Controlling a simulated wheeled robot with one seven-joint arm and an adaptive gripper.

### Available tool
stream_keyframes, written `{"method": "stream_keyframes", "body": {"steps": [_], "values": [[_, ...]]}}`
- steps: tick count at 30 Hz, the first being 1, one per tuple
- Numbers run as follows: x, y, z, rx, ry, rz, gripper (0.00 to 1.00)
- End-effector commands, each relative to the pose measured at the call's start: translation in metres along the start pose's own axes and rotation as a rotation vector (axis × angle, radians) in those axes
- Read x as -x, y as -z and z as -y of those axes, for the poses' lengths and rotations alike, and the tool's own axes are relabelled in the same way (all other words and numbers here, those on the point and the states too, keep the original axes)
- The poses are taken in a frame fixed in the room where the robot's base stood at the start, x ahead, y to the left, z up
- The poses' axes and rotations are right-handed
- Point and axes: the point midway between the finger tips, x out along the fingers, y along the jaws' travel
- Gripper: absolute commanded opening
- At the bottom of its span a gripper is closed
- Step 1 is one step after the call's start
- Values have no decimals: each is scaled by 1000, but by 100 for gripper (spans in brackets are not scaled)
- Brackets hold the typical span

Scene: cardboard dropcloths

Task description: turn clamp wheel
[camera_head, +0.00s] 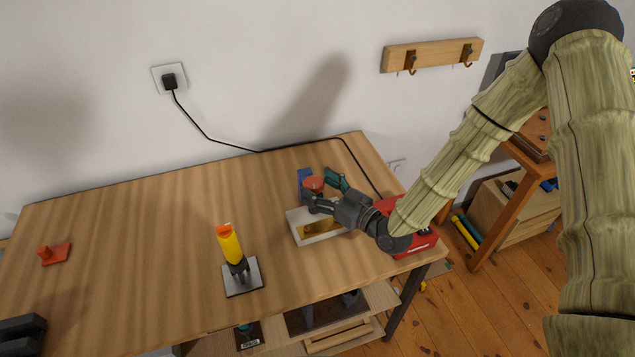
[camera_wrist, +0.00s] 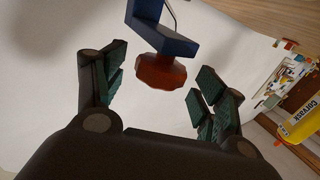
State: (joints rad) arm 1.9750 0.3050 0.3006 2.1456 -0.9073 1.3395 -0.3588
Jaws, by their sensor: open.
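The clamp has a blue body (camera_head: 304,176) and a reddish-brown wheel (camera_head: 313,184). It stands by a white board with a yellow-brown patch (camera_head: 306,231) near the right end of the table. In the wrist view the wheel (camera_wrist: 160,72) hangs from the blue clamp body (camera_wrist: 163,38). My gripper (camera_head: 325,192) is at the clamp, with its fingers to either side of the wheel. In the wrist view my gripper (camera_wrist: 155,85) is open, and gaps show between the wheel and both green-padded fingers. I cannot tell the exact depth of the wheel between them.
A red object (camera_head: 420,242) sits beneath my wrist at the table's right end. A yellow bottle-like thing (camera_head: 229,244) stands in a holder on a grey plate (camera_head: 243,289). A black cable (camera_head: 225,143) runs from the wall socket across the table's back.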

Motion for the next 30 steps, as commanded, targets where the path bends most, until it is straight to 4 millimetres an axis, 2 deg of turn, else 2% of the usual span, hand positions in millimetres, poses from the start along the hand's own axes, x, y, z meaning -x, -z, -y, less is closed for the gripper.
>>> {"method": "stream_keyframes", "body": {"steps": [4, 13, 14, 21, 30], "values": [[-8, 0, 0, -1, -1, 0, 71], [-9, 0, -1, -1, -2, 0, 71], [-8, 0, -1, -1, -2, 0, 67], [-8, 0, -1, -1, -3, 0, 25], [-8, -1, -2, 0, 22, 0, 25]]}}
